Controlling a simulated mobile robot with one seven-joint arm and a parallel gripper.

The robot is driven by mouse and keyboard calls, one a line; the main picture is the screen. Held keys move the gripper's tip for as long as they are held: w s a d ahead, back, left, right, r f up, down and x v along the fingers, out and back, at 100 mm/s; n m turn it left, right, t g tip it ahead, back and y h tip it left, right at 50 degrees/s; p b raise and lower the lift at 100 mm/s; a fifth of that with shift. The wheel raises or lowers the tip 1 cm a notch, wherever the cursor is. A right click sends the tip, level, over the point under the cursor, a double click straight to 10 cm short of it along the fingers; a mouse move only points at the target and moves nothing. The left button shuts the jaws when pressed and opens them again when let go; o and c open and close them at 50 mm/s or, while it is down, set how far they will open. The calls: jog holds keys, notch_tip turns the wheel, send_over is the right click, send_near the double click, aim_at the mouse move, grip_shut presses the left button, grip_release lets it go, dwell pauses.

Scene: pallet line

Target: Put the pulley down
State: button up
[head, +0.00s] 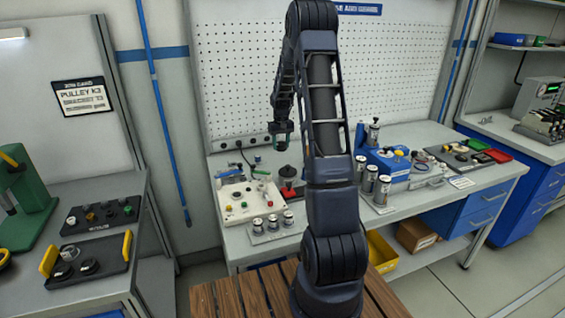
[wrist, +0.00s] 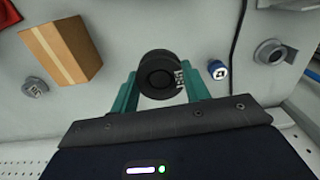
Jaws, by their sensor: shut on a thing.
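The pulley (wrist: 160,76) is a dark, round, grooved wheel with a pale marking on its right side. In the wrist view it sits between the teal fingers of my gripper (wrist: 160,88), which are shut on it. A grey surface lies behind it; I cannot tell the gap between them. In the head view my gripper (head: 281,140) hangs over the back of the middle bench (head: 335,213), in front of the pegboard. The pulley is too small and dark to make out there.
The wrist view shows a cardboard box (wrist: 62,52) at left, a small grey part (wrist: 34,87), a blue-and-white part (wrist: 217,69) and a grey flanged part (wrist: 269,52). In the head view, a white button panel (head: 245,203), a red-based part (head: 288,191) and several cylinders crowd the bench.

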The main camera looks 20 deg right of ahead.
jog(key=shift+f, duration=4.8)
jog(key=shift+f, duration=0.15)
jog(key=o, duration=1.1)
jog(key=shift+c, duration=0.2)
